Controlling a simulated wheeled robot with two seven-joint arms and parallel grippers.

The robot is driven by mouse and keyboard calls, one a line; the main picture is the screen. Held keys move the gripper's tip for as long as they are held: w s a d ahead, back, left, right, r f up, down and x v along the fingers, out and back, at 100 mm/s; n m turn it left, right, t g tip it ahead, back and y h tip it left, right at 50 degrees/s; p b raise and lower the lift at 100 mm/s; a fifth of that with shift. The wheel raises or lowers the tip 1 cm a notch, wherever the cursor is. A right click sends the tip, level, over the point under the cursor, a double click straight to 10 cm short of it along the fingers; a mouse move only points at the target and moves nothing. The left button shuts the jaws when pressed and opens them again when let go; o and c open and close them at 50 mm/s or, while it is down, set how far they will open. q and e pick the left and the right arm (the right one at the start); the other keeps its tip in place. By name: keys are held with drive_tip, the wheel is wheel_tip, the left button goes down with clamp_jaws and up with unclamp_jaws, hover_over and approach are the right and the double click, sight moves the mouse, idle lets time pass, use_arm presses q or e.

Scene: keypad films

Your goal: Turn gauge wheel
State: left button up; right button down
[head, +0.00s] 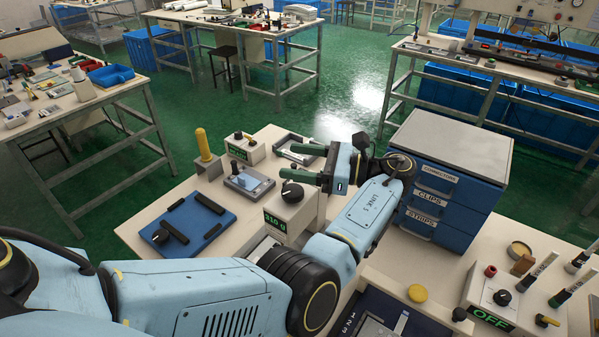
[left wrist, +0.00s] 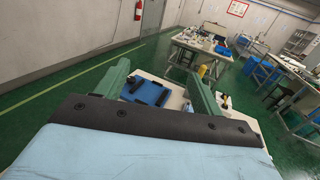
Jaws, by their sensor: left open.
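A pale box (head: 300,212) with a green display, reading about 310 g, stands on the bench in the head view. A black round knob (head: 292,192), likely the gauge wheel, sits on its top. My left gripper (head: 286,161) is open, its two green fingers pointing left, and in the picture it appears just above the knob. I cannot tell the height gap, and I see nothing between the fingers. The left wrist view shows the same green fingers (left wrist: 158,69) spread apart. The wheel is not clearly visible there. My right gripper is not in view.
A blue tray (head: 183,243) with black bars lies left of the box. A small lever box (head: 249,183), a yellow post (head: 203,145) and another knob box (head: 243,149) stand nearby. A blue drawer cabinet (head: 450,203) is right of my wrist. An OFF panel (head: 505,317) is lower right.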

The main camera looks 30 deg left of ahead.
use_arm(q)
drive_tip(key=shift+r, duration=0.65)
